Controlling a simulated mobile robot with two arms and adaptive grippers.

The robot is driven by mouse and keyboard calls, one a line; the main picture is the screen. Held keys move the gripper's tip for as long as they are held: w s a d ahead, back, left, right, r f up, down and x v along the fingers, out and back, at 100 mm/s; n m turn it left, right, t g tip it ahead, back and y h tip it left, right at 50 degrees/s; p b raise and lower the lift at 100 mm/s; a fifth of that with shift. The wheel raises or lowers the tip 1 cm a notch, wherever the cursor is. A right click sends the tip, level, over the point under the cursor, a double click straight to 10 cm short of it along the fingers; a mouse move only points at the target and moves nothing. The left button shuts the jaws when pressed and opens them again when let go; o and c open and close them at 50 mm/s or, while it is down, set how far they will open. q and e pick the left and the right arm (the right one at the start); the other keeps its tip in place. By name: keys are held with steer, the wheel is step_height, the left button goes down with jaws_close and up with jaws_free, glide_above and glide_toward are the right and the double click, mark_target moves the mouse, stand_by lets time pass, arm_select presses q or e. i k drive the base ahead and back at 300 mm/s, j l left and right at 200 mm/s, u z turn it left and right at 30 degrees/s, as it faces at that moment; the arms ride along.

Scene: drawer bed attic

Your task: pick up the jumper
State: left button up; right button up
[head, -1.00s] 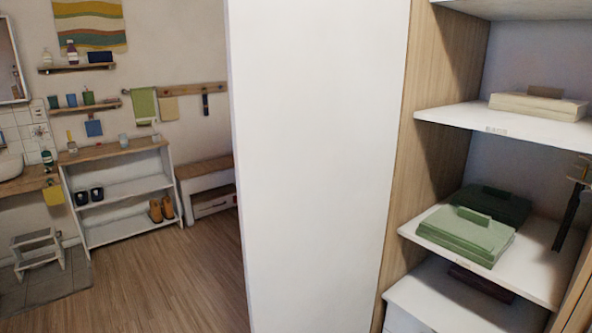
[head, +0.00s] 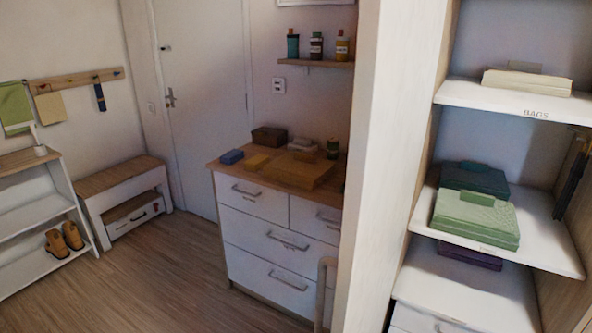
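Folded garments lie on the shelves of an open closet at the right. A light green folded garment (head: 475,217) lies on the middle shelf, in front of a dark green folded one (head: 474,179). A dark purple folded item (head: 470,254) is partly hidden under that shelf. A cream folded stack (head: 527,82) lies on the shelf labelled BAGS. A mustard, flat folded item (head: 300,170) lies on the dresser. I cannot tell which of these is the jumper. Neither of my grippers is in view.
A white dresser (head: 262,232) with a wooden top stands beyond the closet's side panel (head: 372,150). A bench (head: 124,190), a shoe rack (head: 30,200) with brown shoes (head: 63,240) and a closed door (head: 203,100) are behind. The wooden floor (head: 150,275) at the left is clear.

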mark_target(306, 171)
steer(key=j, duration=0.4)
steer(key=i+j+z, duration=0.15)
steer(key=j, duration=0.3)
steer(key=i+j+z, duration=0.1)
steer(key=j, duration=0.3)
steer(key=i+j+z, duration=0.15)
steer(key=j, duration=0.35)
steer(key=i+j+z, duration=0.1)
steer(key=j, duration=0.35)
steer(key=i+j+z, duration=0.15)
steer(key=j, duration=0.35)
